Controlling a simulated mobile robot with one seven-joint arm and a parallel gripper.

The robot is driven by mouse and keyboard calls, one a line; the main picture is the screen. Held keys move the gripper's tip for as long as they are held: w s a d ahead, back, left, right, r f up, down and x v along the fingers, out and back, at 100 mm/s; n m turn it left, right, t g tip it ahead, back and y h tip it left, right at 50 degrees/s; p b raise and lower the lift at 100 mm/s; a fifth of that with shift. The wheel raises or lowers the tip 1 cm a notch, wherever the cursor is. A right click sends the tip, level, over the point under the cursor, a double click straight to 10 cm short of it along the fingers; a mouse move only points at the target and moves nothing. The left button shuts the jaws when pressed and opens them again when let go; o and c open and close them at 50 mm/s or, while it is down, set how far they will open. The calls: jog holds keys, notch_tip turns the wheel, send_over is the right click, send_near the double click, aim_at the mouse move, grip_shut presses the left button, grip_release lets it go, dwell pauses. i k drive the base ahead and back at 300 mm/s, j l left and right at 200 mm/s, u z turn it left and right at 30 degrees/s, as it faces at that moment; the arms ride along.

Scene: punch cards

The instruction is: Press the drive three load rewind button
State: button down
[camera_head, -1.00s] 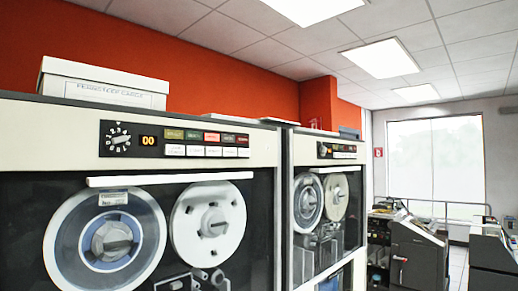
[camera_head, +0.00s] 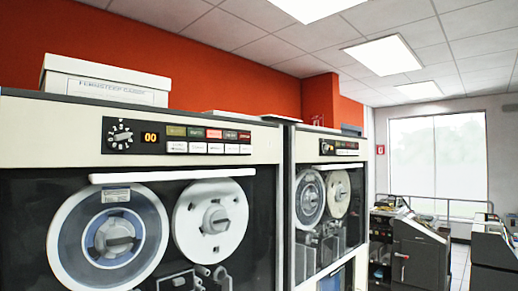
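A tape drive (camera_head: 60,128) fills the left of the head view, close to me. Its control panel (camera_head: 176,135) has a dial (camera_head: 121,134), an orange display (camera_head: 150,137) reading "00", and two rows of small buttons (camera_head: 208,141). The upper row has coloured buttons, the lower row white ones. Their labels are too small to read. A second tape drive (camera_head: 290,240) stands to its right, farther off, with a similar small panel (camera_head: 339,148). I cannot tell which drive is number three. My gripper is not in view.
A white box (camera_head: 105,82) lies on top of the near drive. Grey machines (camera_head: 418,250) and a railing (camera_head: 440,205) stand at the right in front of a bright window (camera_head: 437,155). A strip of floor (camera_head: 460,265) shows between the machines.

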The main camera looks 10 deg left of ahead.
aim_at(172, 147)
jog(key=u, duration=1.6)
jog(key=i+j, duration=0.1)
jog(key=j, duration=0.35)
jog(key=i+j, duration=0.15)
jog(key=j, duration=0.25)
jog(key=z, duration=0.2)
jog(key=u, duration=0.2)
